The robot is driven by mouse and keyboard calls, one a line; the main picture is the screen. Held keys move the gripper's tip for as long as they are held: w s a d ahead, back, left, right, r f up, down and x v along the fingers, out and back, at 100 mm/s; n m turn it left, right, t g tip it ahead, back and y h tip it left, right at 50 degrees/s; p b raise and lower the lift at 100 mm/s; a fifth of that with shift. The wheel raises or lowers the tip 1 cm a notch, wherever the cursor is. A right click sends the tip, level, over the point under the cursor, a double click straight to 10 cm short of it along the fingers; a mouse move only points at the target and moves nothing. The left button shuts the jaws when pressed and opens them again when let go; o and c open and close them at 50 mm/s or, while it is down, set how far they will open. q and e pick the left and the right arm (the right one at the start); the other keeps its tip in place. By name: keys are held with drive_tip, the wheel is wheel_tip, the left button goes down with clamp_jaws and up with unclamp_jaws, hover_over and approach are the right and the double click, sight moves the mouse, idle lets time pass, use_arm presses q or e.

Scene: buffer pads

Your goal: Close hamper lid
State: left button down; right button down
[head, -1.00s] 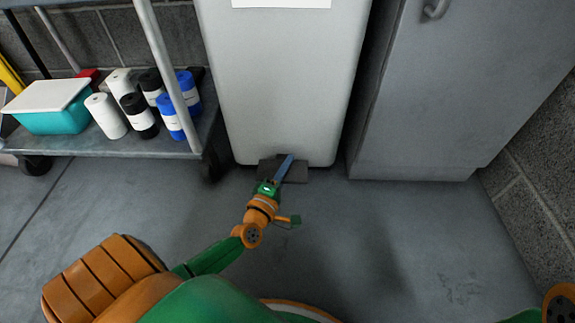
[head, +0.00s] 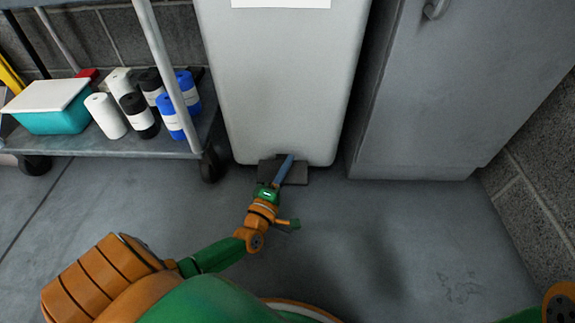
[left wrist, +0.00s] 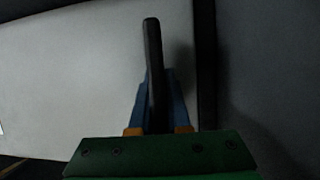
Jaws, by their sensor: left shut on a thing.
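The hamper (head: 285,85) is a tall pale grey bin in the upper middle of the head view. Its top and lid are out of the picture. A dark flat pedal (head: 296,175) sticks out at the foot of its front. My left gripper (head: 285,168) is at this pedal. In the left wrist view, the blue fingers (left wrist: 156,95) are shut on the pedal (left wrist: 153,60), a dark bar seen edge-on, with the hamper's pale front (left wrist: 80,75) behind. My right gripper is out of view.
A cart (head: 100,150) stands left, its lower shelf holding a teal box with a white lid (head: 50,120) and several rolls (head: 138,115). Its caster (head: 211,166) is near the hamper. A grey cabinet (head: 450,90) stands close on the right. Floor (head: 390,240) in front is clear.

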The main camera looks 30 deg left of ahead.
use_arm(q)
drive_tip(key=c, duration=0.9)
unclamp_jaws()
drive_tip(key=shift+s, duration=0.15)
drive_tip(key=s+p, duration=0.1)
drive_tip(key=s, duration=0.1)
drive_tip(key=s+p, duration=0.1)
drive_tip(key=s, duration=0.1)
drive_tip(key=s+d, duration=0.1)
drive_tip(key=s, duration=0.1)
drive_tip(key=shift+f+p, duration=0.25)
drive_tip(key=shift+p, duration=0.15)
drive_tip(key=shift+s+f, duration=0.15)
drive_tip(key=shift+s, duration=0.25)
